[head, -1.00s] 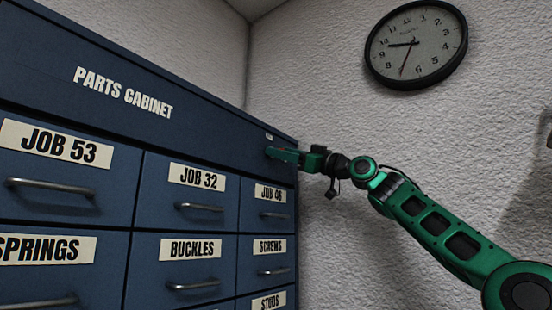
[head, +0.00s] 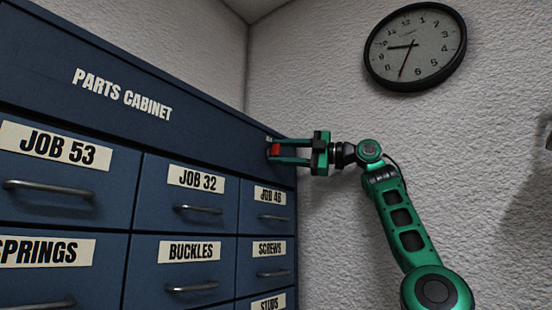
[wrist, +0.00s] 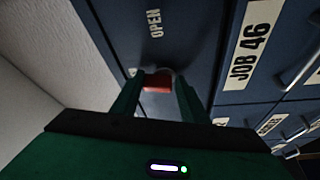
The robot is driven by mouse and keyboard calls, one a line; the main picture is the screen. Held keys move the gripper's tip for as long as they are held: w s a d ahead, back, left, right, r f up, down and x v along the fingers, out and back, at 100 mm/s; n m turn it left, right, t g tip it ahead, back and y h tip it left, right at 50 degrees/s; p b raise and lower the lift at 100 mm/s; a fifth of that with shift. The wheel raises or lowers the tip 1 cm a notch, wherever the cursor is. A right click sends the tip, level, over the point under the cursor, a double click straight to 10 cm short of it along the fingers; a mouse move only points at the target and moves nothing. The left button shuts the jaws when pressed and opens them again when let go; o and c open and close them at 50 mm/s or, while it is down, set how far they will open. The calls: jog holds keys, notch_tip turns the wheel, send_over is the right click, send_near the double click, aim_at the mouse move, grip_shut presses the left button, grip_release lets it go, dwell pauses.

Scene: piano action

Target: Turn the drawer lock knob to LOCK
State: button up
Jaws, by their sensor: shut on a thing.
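The red lock knob (head: 275,150) is on the blue front panel of the parts cabinet, near its right edge and above the JOB 46 drawer. My gripper (head: 280,152) is shut on the knob, one finger above it and one below in the head view. In the wrist view the red knob (wrist: 157,83) lies between the two green fingertips. An OPEN label (wrist: 154,22) shows on the panel beyond the knob there. No LOCK label is readable, and the knob's exact pointing direction cannot be told.
The parts cabinet (head: 210,137) fills the left side, with labelled drawers such as JOB 46 (head: 270,196) and metal handles (head: 200,209) standing out below the knob. A textured wall (head: 330,60) stands beyond, with a round clock (head: 415,47) up on it.

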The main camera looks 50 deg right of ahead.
jog(key=shift+a+r+n+g, duration=0.1)
jog(key=shift+r+n+g, duration=0.25)
jog(key=shift+n, duration=0.85)
jog(key=shift+a+n+g, duration=0.1)
jog(key=shift+n+g, duration=0.15)
jog(key=shift+n, duration=0.45)
jog(key=o, duration=0.9)
jog(key=shift+s, duration=0.15)
